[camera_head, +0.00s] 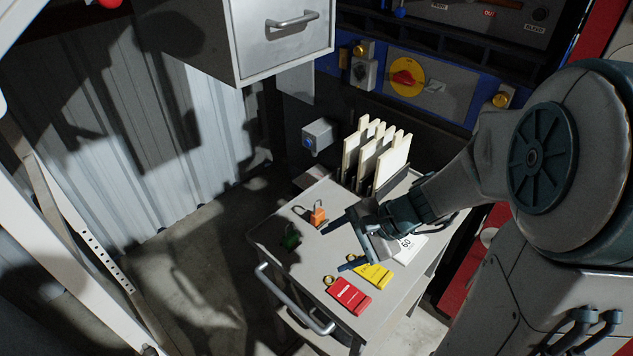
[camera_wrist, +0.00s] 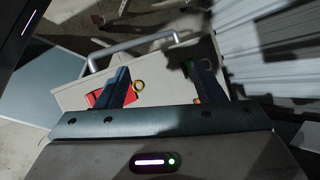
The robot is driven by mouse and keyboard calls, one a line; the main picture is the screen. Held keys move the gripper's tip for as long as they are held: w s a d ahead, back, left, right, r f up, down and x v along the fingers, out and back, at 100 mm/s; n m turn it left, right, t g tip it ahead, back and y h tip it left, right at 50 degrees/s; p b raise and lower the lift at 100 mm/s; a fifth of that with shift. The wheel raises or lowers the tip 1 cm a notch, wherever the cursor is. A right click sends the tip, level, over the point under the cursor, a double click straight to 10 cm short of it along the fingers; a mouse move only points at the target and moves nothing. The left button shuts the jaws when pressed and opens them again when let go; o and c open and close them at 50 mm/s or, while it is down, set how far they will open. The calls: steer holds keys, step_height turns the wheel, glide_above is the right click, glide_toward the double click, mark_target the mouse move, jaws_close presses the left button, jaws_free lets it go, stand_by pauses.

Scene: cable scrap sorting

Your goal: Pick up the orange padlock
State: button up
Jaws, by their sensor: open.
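In the wrist view my gripper's fingers (camera_wrist: 160,82) are spread above the cart top. A small bit of green shows beside the right finger there.
A red tag (camera_head: 348,296) and a yellow tag (camera_head: 373,274) lie at the cart's front right. Upright cream boards (camera_head: 377,152) stand in a rack at the back. The cart (camera_head: 275,228) has a metal handle (camera_head: 292,303) in front. A grey drawer box (camera_head: 283,40) overhangs behind.

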steer(key=w+d+f+m+t+y+b, duration=0.2)
steer(key=w+f+m+t+y, duration=0.15)
steer(key=w+f+m, duration=0.35)
steer(key=m+t+h+b, duration=0.1)
steer(key=m+t+h, duration=0.1)
steer(key=m+t, duration=0.5)
glide_toward(321, 217)
steer(key=w, duration=0.1)
steer(key=w+a+m+g, duration=0.2)
steer(key=shift+w+f, duration=0.35)
steer(key=shift+p+x, duration=0.5)
steer(key=shift+x, duration=2.35)
steer(key=shift+s+a+r, duration=0.1)
steer(key=shift+a+r, duration=0.05)
steer(key=c, duration=1.1)
steer(key=shift+c, duration=0.5)
steer(key=shift+r, duration=0.15)
